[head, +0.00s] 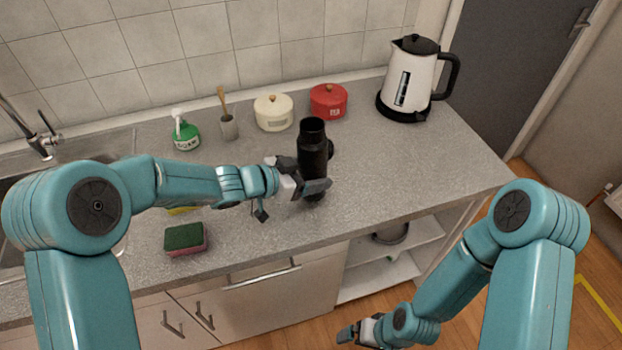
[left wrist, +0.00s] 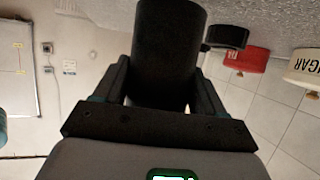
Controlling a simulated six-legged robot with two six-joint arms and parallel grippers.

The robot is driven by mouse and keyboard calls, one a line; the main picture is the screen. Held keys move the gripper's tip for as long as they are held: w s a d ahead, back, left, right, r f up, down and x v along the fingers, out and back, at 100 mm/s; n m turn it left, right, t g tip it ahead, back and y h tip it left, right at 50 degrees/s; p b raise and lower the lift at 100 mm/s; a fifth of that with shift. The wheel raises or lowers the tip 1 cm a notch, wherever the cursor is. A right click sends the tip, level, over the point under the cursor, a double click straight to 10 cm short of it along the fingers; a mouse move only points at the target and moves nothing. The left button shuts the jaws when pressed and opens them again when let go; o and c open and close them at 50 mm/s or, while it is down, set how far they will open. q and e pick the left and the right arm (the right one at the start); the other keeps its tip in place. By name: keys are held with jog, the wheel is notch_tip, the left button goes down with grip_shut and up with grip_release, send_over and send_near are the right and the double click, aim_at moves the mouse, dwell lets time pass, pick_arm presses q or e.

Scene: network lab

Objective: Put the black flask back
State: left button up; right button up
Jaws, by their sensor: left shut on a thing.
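The black flask (head: 313,145) is upright over the middle of the grey counter in the head view. My left gripper (head: 312,188) is shut on its lower part. In the left wrist view the flask (left wrist: 166,45) fills the space between the two fingers (left wrist: 160,95). I cannot tell whether its base touches the counter. My right gripper (head: 352,334) is low in front of the cabinets, away from the flask; its jaws are too small to judge.
A cream pot (head: 273,113), a red pot (head: 328,102) and a white kettle (head: 408,80) stand at the back. A soap bottle (head: 185,133) and a brush cup (head: 228,127) stand further left. A green-topped sponge (head: 185,239) lies near the front edge. The counter right of the flask (head: 420,165) is clear.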

pick_arm(q)
jog(key=shift+d+f, duration=0.1)
jog(key=shift+f, duration=0.6)
jog(key=shift+f, duration=0.15)
jog(key=o, duration=1.3)
jog(key=shift+f, duration=0.1)
